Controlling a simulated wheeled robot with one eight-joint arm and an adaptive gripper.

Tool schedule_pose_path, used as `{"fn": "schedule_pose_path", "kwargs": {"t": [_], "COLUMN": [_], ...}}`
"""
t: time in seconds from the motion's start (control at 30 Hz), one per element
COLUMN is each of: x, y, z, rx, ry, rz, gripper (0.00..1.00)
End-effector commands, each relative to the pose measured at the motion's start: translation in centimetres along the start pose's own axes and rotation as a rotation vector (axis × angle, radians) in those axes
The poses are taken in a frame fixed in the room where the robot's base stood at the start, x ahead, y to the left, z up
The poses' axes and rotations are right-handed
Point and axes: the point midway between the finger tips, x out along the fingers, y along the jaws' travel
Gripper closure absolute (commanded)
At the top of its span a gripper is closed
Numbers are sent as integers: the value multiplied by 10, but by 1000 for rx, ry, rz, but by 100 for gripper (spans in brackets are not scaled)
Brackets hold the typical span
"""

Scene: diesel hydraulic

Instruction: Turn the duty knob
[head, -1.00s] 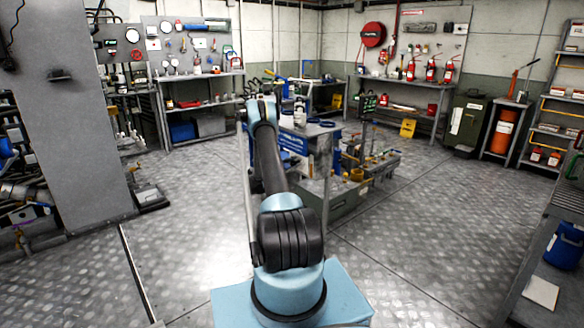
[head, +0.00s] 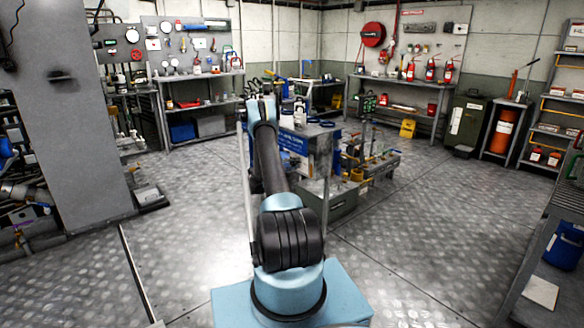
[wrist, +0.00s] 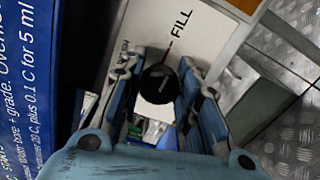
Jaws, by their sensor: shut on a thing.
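The duty knob (wrist: 160,84) is round and black with a pale mark on its face, seen in the wrist view. It sits on a whitish panel (wrist: 150,28). The word FILL is printed above and to the right of the knob, and a thin dark line runs from near the knob toward it. My gripper (wrist: 157,90) has one blue finger on each side of the knob and is shut on it. In the head view my gripper is small beyond my arm, and the knob cannot be made out there.
A blue board with white print (wrist: 30,90) stands close at the left of the wrist view. Metal tread-plate floor (wrist: 290,120) shows at its right. In the head view, a workbench with a blue panel (head: 293,143) stands beyond my arm. Floor left and right of my arm is clear.

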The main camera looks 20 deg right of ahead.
Motion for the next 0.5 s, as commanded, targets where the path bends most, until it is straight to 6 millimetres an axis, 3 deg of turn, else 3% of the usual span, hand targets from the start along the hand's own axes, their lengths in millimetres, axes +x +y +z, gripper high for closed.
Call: {"fn": "schedule_pose_path", "kwargs": {"t": [0.4, 0.43, 0.5], "x": [2, 2, 2], "y": [-3, -3, -3], "z": [3, 3, 3], "rx": [8, 8, 7], "ry": [-6, -6, -6], "rz": [-5, -5, -5], "gripper": [94, 65, 50]}}
